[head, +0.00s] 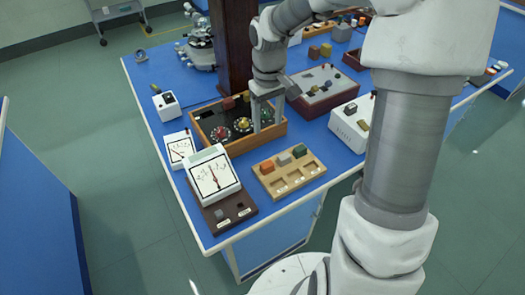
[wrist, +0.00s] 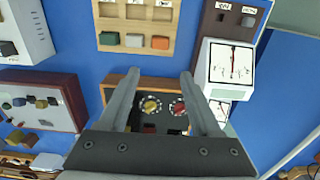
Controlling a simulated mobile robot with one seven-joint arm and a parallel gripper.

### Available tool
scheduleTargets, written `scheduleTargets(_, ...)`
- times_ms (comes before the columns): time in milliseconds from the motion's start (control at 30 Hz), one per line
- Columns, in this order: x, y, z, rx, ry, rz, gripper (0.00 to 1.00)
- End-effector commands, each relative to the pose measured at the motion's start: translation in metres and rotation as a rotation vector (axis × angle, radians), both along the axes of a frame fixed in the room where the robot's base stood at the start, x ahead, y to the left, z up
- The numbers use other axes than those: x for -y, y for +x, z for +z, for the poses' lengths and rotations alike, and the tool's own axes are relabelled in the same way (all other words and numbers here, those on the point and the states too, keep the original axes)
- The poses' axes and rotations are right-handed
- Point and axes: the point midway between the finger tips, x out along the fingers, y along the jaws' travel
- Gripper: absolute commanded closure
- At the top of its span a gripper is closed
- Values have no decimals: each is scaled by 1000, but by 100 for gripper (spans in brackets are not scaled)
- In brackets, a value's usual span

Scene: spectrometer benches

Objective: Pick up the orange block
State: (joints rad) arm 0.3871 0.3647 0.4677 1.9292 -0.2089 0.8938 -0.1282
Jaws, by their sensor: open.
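The orange block (head: 267,166) stands at the left end of a wooden tray (head: 307,176), in a row with a grey block (head: 284,159) and a green block (head: 299,151). In the wrist view the orange block (wrist: 160,42) is at the right end of that row, just beyond the fingertips. My gripper (head: 267,128) is open and empty, above the wooden box with dials, behind the tray. In the wrist view my gripper (wrist: 160,73) has its two fingers wide apart with nothing between them. The orange block is apart from the fingers.
The wooden dial box (head: 214,146) lies under my gripper. A white meter (head: 213,178) on a dark base stands left of the tray. A white box (head: 352,122) stands right of it. A dark post (head: 236,45) rises behind.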

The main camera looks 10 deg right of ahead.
Motion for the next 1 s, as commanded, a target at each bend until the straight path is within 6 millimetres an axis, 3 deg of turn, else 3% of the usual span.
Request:
scheduleTargets(500,-1,-1,-103,-5,3,2,35)
scheduleTargets(767,0,-1,-123,-3,1,1,35)
scheduleTargets(1000,0,-3,-157,-4,2,2,35)
